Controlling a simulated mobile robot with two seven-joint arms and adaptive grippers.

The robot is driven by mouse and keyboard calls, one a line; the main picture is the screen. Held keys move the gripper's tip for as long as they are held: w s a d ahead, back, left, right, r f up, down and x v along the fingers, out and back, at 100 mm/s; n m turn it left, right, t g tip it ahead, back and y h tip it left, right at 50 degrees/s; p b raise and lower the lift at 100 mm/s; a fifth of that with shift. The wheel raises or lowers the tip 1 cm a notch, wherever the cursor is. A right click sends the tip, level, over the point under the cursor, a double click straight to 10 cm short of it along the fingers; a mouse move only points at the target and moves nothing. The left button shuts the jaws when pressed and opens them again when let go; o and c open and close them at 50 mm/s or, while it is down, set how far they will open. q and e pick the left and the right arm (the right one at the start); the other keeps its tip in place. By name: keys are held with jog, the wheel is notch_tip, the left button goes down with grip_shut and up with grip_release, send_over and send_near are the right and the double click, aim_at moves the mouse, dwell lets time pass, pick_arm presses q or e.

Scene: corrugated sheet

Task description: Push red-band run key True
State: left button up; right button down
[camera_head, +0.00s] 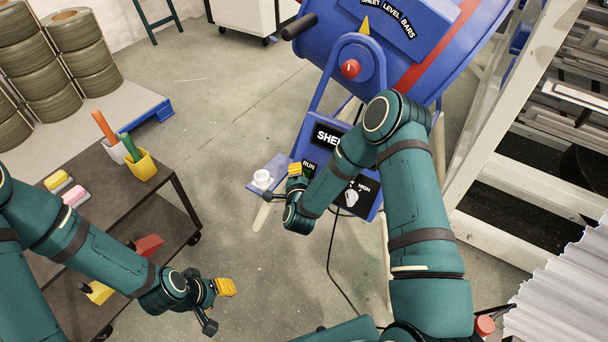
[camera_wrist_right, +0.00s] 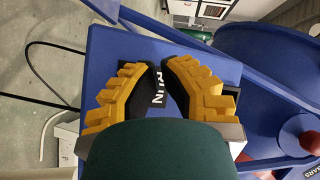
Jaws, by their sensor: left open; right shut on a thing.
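The blue machine has a panel with a black RUN label (camera_head: 309,166), also in the right wrist view (camera_wrist_right: 158,92). My right gripper (camera_head: 295,172) is at the left edge of this panel. In the right wrist view its yellow fingers (camera_wrist_right: 160,74) come close together beside the word RUN, shut on what looks like the run key, mostly hidden between them. No red band shows there, so I cannot tell how far in the key sits. My left gripper (camera_head: 218,299) is open and empty over the floor, right of the dark cart.
A small ledge beside the panel carries a white cup (camera_head: 262,178). A red knob (camera_head: 350,68) sits on the drum's hub. The dark cart (camera_head: 160,177) at left holds yellow and white cups with handles. Corrugated sheet (camera_head: 565,290) lies at lower right. A cable hangs below the panel.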

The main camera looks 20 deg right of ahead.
jog(key=shift+w+d+f, duration=0.15)
jog(key=shift+w+d, duration=0.05)
dwell(0.7)
jog(key=shift+s+a, duration=0.1)
jog(key=shift+s+a+r, duration=0.35)
jog(key=shift+a+r, duration=0.05)
jog(key=shift+a, duration=0.05)
dwell(0.3)
jog(key=s+a+r+p, duration=0.1)
jog(key=s+a+r, duration=0.2)
jog(key=a, duration=0.1)
jog(key=shift+p, duration=0.4)
jog(key=shift+s, duration=0.1)
dwell(0.3)
